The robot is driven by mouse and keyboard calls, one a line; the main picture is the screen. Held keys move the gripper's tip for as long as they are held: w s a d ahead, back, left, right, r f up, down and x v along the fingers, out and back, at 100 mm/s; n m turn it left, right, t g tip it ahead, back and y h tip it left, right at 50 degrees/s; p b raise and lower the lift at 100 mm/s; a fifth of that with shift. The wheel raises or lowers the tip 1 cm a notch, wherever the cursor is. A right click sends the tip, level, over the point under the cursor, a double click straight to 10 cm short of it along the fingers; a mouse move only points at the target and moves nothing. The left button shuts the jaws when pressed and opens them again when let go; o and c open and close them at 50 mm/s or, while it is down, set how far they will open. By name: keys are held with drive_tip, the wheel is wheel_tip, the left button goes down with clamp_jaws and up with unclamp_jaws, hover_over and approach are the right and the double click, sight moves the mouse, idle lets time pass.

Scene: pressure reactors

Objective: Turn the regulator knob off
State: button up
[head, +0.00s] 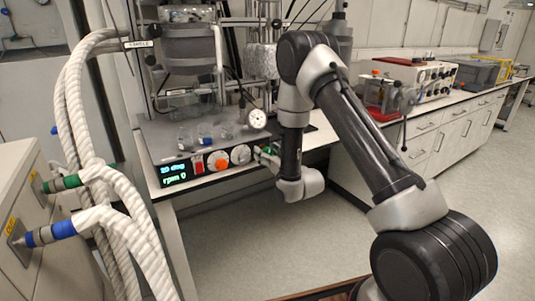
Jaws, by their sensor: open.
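The control panel (210,163) runs along the front of the reactor bench, with a lit display (174,172) reading about 20 deg and rpm 0. Beside the display are a red switch (198,165), an orange knob (222,161) on a white dial and a white knob (241,155). I cannot tell which knob is the regulator, or its exact setting. My gripper (264,156) is small in view, just right of the white knob, at the panel's right end. It is open and seems to hold nothing. My wrist and arm hide the panel's far right end.
Glass beakers (204,131) and a round gauge (257,119) stand on the bench above the panel, below a reactor vessel (190,48). Thick white hoses (75,110) hang at the left. A side bench (440,105) with instruments is at the right. The floor between is clear.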

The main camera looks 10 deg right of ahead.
drive_tip(key=c, duration=1)
drive_tip(key=shift+n, duration=0.3)
drive_tip(key=n, duration=0.4)
drive_tip(key=shift+n, duration=0.3)
drive_tip(key=n, duration=0.5)
drive_tip(key=shift+a, duration=0.1)
drive_tip(key=n, duration=0.5)
drive_tip(key=shift+f+n, duration=0.1)
drive_tip(key=shift+n, duration=2.5)
